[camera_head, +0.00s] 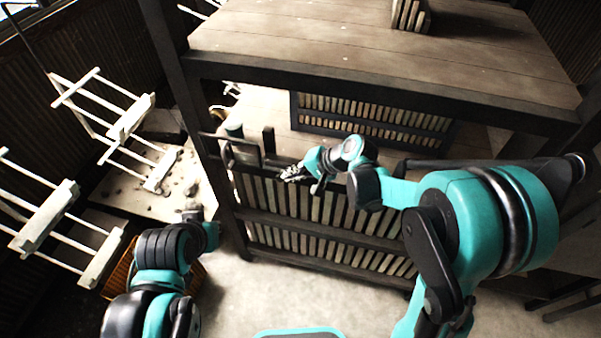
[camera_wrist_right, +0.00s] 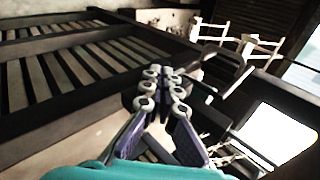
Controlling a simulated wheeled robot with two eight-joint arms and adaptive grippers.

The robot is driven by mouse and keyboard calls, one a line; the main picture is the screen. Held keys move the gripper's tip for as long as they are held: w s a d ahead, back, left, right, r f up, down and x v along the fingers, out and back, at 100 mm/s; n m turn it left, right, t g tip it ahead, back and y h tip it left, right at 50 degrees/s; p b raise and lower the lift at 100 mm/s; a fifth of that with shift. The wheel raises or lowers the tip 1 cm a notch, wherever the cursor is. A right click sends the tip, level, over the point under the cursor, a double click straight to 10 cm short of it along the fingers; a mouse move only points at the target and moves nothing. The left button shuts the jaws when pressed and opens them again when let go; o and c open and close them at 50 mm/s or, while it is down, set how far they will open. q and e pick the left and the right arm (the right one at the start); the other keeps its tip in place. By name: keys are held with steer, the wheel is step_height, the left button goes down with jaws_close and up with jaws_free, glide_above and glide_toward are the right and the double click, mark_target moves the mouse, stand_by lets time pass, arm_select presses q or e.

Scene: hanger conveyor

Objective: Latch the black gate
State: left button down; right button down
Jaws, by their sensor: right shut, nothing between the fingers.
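The black gate (camera_head: 310,222), with pale vertical slats and dark rails, stands under the wooden deck. It also fills the left of the right wrist view (camera_wrist_right: 75,70). A dark bracket-like latch part (camera_head: 240,152) sits by the post at the gate's upper left; a dark bent bar, probably the same part, shows in the wrist view (camera_wrist_right: 232,68). My right gripper (camera_head: 288,175) is shut and empty at the gate's top rail, right of the latch part. Its closed fingertips show in the wrist view (camera_wrist_right: 166,76). My left gripper (camera_head: 194,212) is small and its jaws are unclear.
A wooden deck (camera_head: 390,48) on dark posts overhangs the gate. White hanger frames (camera_head: 130,120) hang at the left. An orange crate (camera_head: 122,275) is partly hidden behind my left arm. Concrete floor in front of the gate is clear.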

mark_target(278, 177)
steer(key=shift+w+a+f, duration=0.1)
steer(key=shift+a+f, duration=0.15)
steer(key=shift+a, duration=0.1)
steer(key=a, duration=0.1)
steer(key=w+a, duration=0.1)
steer(key=a, duration=0.1)
steer(key=shift+w+a, duration=0.1)
steer(key=shift+a, duration=0.2)
arm_select(q)
steer(key=shift+f, duration=0.25)
arm_select(e)
steer(key=shift+d, duration=0.1)
steer(key=shift+r, duration=0.1)
